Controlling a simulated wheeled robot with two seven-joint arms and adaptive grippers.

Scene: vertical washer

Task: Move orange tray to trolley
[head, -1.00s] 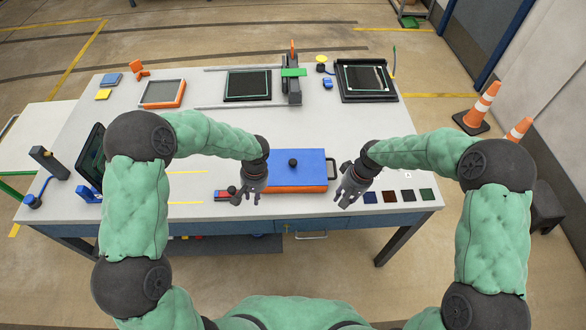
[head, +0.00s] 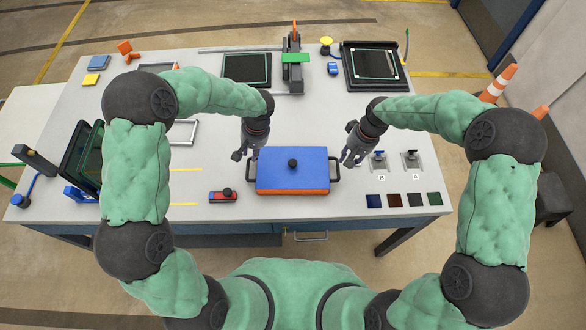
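My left gripper (head: 245,156) is open and empty, just beyond the tray's left handle (head: 250,176). My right gripper (head: 349,159) is open and empty, beside and slightly beyond the right handle (head: 336,171). Whether either touches a handle I cannot tell. No thing is clearly recognisable as a trolley; a pale surface (head: 30,130) stands left of the table, partly cut off.
A red and blue block (head: 223,197) lies left of the tray. Two small clamps (head: 412,160) and several dark squares (head: 415,199) lie to the right. A black screen (head: 80,150) stands at the left. Dark trays (head: 374,65) and a post (head: 292,65) stand at the back.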

